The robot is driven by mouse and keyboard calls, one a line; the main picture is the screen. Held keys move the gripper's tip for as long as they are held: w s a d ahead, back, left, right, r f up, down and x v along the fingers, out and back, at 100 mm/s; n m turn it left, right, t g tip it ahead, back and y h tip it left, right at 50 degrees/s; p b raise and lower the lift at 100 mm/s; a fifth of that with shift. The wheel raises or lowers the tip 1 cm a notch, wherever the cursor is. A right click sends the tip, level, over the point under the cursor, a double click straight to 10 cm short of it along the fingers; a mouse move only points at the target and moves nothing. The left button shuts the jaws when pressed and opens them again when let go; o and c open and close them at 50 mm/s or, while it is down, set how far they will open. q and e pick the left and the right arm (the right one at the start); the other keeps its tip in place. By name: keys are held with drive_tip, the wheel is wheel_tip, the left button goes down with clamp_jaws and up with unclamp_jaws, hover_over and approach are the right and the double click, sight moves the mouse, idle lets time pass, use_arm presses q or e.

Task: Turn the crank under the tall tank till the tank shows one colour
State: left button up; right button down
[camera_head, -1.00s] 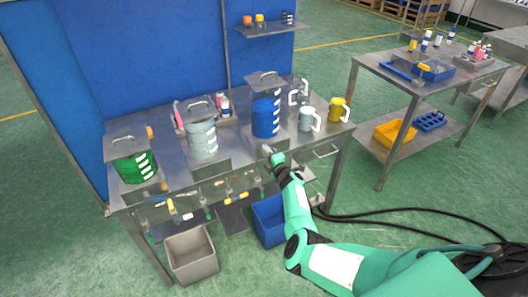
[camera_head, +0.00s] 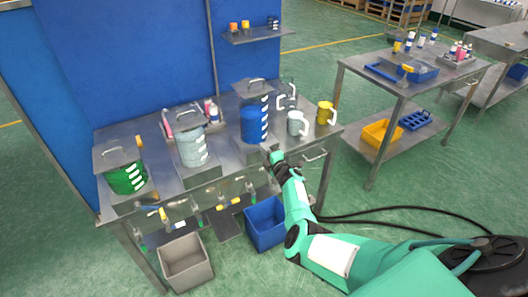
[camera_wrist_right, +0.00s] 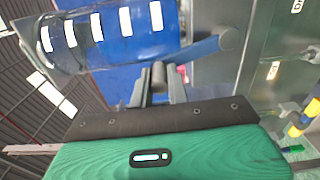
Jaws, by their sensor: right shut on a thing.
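The tall tank (camera_head: 254,124) stands near the back right of the steel bench. Its lower body is blue with white marks, under a steel lid with a handle. In the right wrist view the tank (camera_wrist_right: 110,37) lies across the top, paler towards its top end and deeper blue elsewhere. My right gripper (camera_head: 273,157) is at the bench's front edge below the tank. In the wrist view it (camera_wrist_right: 157,78) is shut on the grey crank handle (camera_wrist_right: 159,74). A blue bar, seemingly the crank arm (camera_wrist_right: 195,48), runs from there to a round grey end. My left gripper is out of view.
A green tank (camera_head: 127,178) and a pale tank (camera_head: 192,148) stand to the left. A white mug (camera_head: 297,123) and a yellow mug (camera_head: 325,113) stand to the right. Valves hang along the front. A grey bin (camera_head: 186,262) and a blue bin (camera_head: 264,224) are below.

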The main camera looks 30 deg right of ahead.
drive_tip(key=shift+d+r, duration=0.15)
drive_tip(key=c, duration=1.3)
unclamp_jaws()
drive_tip(key=shift+c, duration=0.2)
drive_tip(key=s+p, duration=0.1)
drive_tip(key=s, duration=1.2)
drive_tip(key=shift+s+d+p, duration=0.15)
drive_tip(key=shift+s+p, duration=0.25)
